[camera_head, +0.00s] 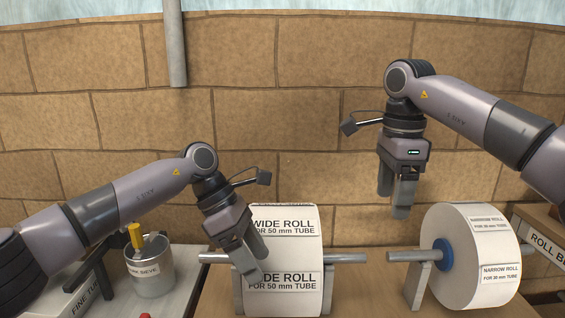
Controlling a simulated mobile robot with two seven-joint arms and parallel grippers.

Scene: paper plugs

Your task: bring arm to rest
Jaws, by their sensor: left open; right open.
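My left gripper (256,268) comes in from the left and points down in front of the left side of the wide roll (298,265). It is open and partly covers the roll's label; I cannot tell whether it touches. The wide roll is white and sits on a grey horizontal bar (345,258). My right gripper (393,200) is open and empty, pointing down in front of the brick wall, above and left of the narrow roll (487,262). The narrow roll is white with a blue hub (443,254) on a second bar (408,256).
A metal pot (149,272) with a yellow-topped tool (135,236) stands at the left on a light surface. A wooden box (545,238) lettered "ROLL B..." is at the right edge. A brick wall (310,120) with a vertical pipe (174,45) closes the back.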

